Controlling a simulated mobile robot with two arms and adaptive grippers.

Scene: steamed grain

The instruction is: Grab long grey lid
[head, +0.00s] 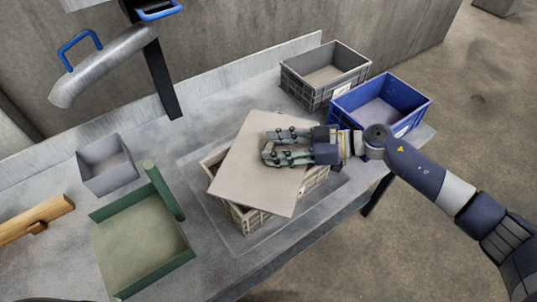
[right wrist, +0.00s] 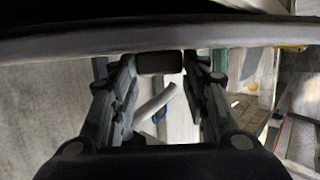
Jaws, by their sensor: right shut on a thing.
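The long grey lid (head: 248,160) is a flat, pale grey board over a beige crate (head: 250,220) in the middle of the table. It lies askew to the crate and covers most of its opening. I cannot tell whether it touches the rim. My right gripper (head: 268,146) reaches over the lid from the right and is shut on it. In the right wrist view, the fingers (right wrist: 160,85) stand on either side of a small dark block (right wrist: 160,62) under a long grey edge. The fingers hide part of the lid. My left gripper is not in view.
A grey crate (head: 318,92) and a blue crate (head: 350,108) stand at the back right. A small grey bin (head: 105,175), a green tray (head: 130,283) and a wooden piece (head: 30,220) are at left. A metal chute (head: 105,68) with blue handles hangs behind.

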